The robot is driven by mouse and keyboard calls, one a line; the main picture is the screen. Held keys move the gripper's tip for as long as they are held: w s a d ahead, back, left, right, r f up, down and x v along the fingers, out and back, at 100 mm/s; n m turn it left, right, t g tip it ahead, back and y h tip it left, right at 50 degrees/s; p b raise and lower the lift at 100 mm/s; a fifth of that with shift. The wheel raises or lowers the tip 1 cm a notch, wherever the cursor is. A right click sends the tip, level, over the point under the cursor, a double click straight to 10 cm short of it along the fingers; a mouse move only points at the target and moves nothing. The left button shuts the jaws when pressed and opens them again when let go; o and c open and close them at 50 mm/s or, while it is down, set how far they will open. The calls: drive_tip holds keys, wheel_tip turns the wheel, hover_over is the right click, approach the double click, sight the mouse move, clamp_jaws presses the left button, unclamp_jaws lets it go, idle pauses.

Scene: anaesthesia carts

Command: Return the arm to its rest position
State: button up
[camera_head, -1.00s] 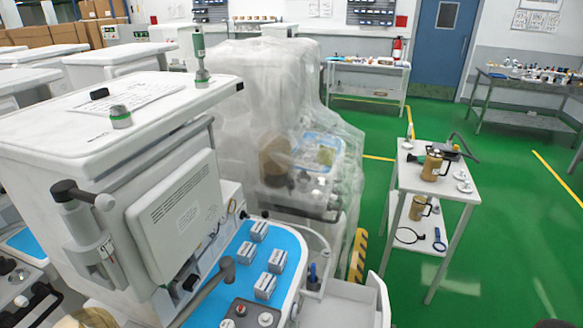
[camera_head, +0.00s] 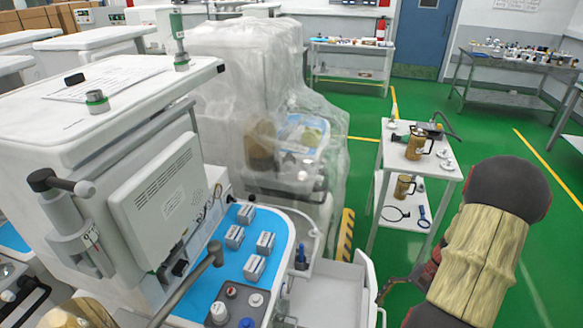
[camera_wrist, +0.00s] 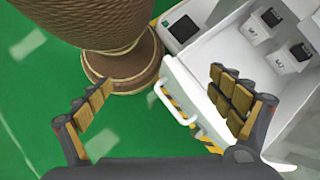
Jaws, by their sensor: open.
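My arm (camera_head: 475,255) shows at the lower right of the head view, with a tan ribbed link and dark joints. It rises in front of the green floor, right of the cart's open drawer. My gripper (camera_wrist: 159,80) shows in the wrist view with its two padded fingers spread wide and nothing between them. Behind the fingers are green floor and the front edge of a white drawer (camera_wrist: 185,85) with a handle. In the head view I cannot make out the fingers clearly.
The anaesthesia cart (camera_head: 120,110) with a blue-topped work surface (camera_head: 205,275) holding several small boxes fills the left. Its white drawer (camera_head: 335,290) stands open near my arm. A plastic-covered machine (camera_head: 250,60) and a white side table (camera_head: 450,172) stand behind. Green floor is clear at right.

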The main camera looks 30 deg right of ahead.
drive_tip(key=w+a+r+n+h, duration=0.35)
drive_tip(key=a+r, duration=0.25)
drive_tip(key=r, duration=0.2)
drive_tip(key=w+a+r+n+h, duration=0.3)
drive_tip(key=w+a+r+n, duration=0.15)
drive_tip(key=a+r, duration=0.3)
drive_tip(key=a+r+n+t, duration=0.5)
drive_tip(key=a+r+n, duration=0.3)
drive_tip(key=a+r, duration=0.6)
drive_tip(key=s+a+h, duration=0.1)
drive_tip(key=a, duration=0.4)
drive_tip(key=shift+r+t, duration=0.3)
drive_tip(key=shift+r, duration=0.1)
